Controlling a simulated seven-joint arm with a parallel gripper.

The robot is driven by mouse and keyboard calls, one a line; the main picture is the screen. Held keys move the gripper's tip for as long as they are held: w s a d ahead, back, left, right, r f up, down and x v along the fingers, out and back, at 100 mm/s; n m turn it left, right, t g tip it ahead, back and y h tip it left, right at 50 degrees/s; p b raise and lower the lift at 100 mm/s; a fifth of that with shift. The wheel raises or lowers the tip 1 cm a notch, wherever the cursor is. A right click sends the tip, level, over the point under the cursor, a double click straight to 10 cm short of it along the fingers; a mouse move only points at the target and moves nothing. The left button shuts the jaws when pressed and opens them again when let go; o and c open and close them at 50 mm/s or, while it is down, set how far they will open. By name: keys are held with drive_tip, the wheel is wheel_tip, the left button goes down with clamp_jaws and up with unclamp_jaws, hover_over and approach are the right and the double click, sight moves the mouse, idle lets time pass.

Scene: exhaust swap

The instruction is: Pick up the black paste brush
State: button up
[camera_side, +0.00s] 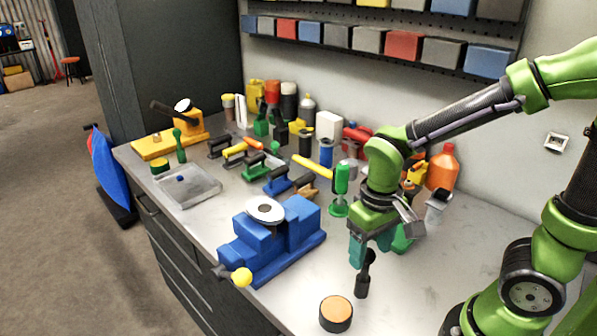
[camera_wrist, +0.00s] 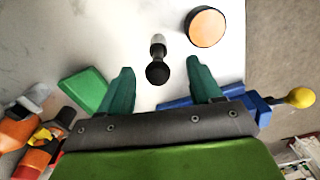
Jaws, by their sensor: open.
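The black paste brush (camera_side: 364,276) stands upright on the bench in the side view, just below my gripper (camera_side: 371,249). In the wrist view the brush (camera_wrist: 157,70) shows from above, with a dark round end and a grey part behind it. It lies between and a little beyond the two teal fingertips of my gripper (camera_wrist: 160,75). The fingers are open and apart from the brush, with nothing held between them.
A round tin with an orange top (camera_side: 336,312) stands close by; it also shows in the wrist view (camera_wrist: 206,27). A blue vise (camera_side: 272,240) with a yellow knob is to the left. Several bottles and tools crowd the bench behind. The bench's front edge is near.

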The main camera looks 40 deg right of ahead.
sight(366, 263)
drive_tip(key=shift+w+d+f, duration=0.15)
drive_tip(key=shift+w+f, duration=0.05)
drive_tip(key=shift+f, duration=1.2)
drive_tip(key=shift+w+d+f, duration=0.15)
drive_tip(key=shift+f, duration=1.2)
drive_tip(key=shift+c, duration=0.4)
drive_tip(key=c, duration=1)
drive_tip(key=shift+c, duration=0.2)
wheel_tip(366, 263, up, 10)
drive_tip(key=shift+r, duration=0.1)
